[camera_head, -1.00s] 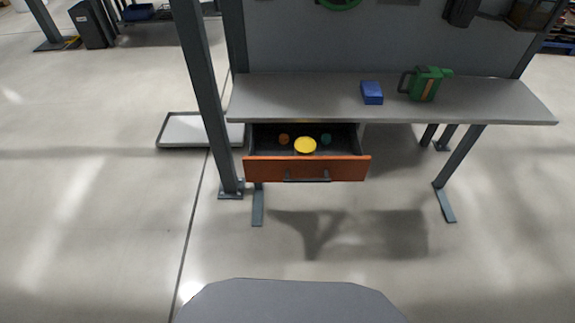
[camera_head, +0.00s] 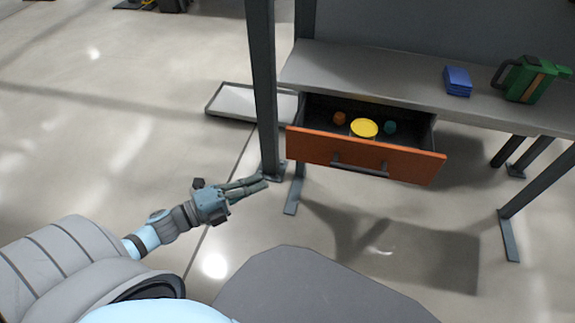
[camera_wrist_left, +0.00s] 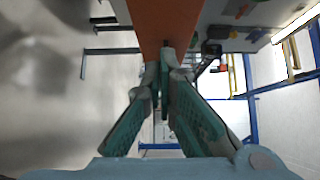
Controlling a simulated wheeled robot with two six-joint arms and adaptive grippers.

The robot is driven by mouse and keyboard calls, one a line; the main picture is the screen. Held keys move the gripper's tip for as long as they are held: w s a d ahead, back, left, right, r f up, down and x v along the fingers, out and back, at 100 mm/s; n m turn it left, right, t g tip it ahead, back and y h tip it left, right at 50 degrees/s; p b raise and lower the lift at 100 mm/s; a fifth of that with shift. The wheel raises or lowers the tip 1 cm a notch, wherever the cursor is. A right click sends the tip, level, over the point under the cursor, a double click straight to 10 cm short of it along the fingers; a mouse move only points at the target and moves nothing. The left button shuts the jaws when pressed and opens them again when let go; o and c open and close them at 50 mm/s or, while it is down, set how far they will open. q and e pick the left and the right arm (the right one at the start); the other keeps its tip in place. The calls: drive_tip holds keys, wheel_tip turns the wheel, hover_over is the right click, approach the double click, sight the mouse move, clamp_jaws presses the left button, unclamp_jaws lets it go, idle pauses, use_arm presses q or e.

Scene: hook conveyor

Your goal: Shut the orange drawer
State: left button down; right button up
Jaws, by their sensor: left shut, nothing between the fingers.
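The orange drawer (camera_head: 362,156) stands pulled out under the grey workbench, with a dark bar handle (camera_head: 360,166) on its front. Inside it lie a yellow round thing (camera_head: 364,128), a small orange one (camera_head: 339,118) and a small teal one (camera_head: 390,127). My left gripper (camera_head: 266,182) is shut and empty, to the left of the drawer front and lower in the picture. In the left wrist view the gripper's fingers (camera_wrist_left: 165,62) come together, with the orange drawer front (camera_wrist_left: 150,22) just beyond them; whether they touch it I cannot tell. My right gripper is not in view.
The grey workbench top (camera_head: 385,80) holds a blue box (camera_head: 457,81) and a green can (camera_head: 531,79). A dark upright post (camera_head: 262,90) stands between the gripper's side and the bench. A shallow grey tray (camera_head: 240,101) lies on the floor at left.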

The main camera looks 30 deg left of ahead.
use_arm(q)
drive_tip(key=w+d, duration=0.1)
drive_tip(key=w, duration=0.2)
drive_tip(key=w+d+b, duration=0.1)
drive_tip(key=w, duration=0.3)
drive_tip(key=w+d, duration=0.1)
drive_tip(key=w, duration=0.3)
